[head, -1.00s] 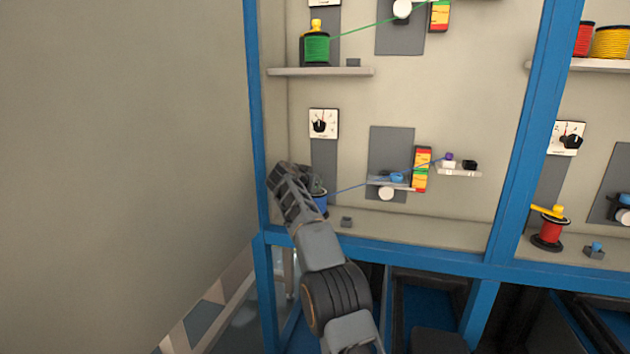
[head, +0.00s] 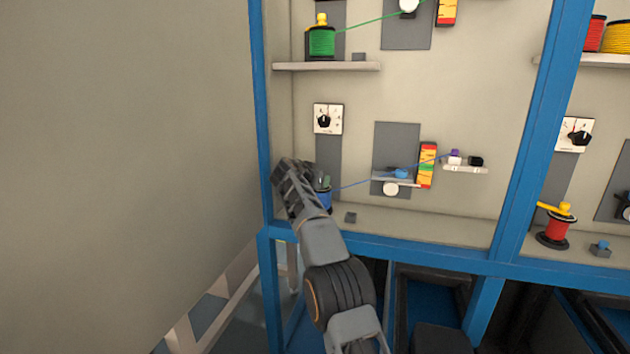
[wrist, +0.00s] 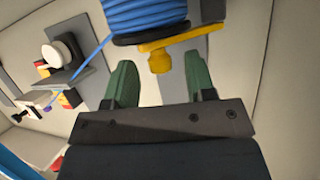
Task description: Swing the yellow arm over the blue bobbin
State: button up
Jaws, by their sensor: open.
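The blue bobbin (head: 325,200) stands on the lower shelf at the left of the blue frame, mostly hidden behind my gripper in the head view. In the wrist view the blue bobbin (wrist: 148,17) fills the top, with its dark flange below the cable. The yellow arm (wrist: 185,38) lies along that flange and sticks out past it to the right. Its yellow knob (wrist: 159,62) points toward my gripper (wrist: 163,82). My gripper's green fingers are apart, one on each side of the knob, with nothing held. I cannot tell whether a finger touches it.
The blue cable (head: 360,184) runs from the bobbin to a small ledge with a white roller (head: 390,189). A small grey block (head: 350,217) sits on the shelf right of the bobbin. A green bobbin (head: 321,42) stands on the shelf above. A dial (head: 327,119) is on the wall.

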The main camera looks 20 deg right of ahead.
jog(key=b+v, duration=0.2)
jog(key=v, duration=1.1)
jog(key=shift+s+a, duration=0.25)
jog(key=shift+a, duration=0.05)
jog(key=shift+d+r, duration=0.1)
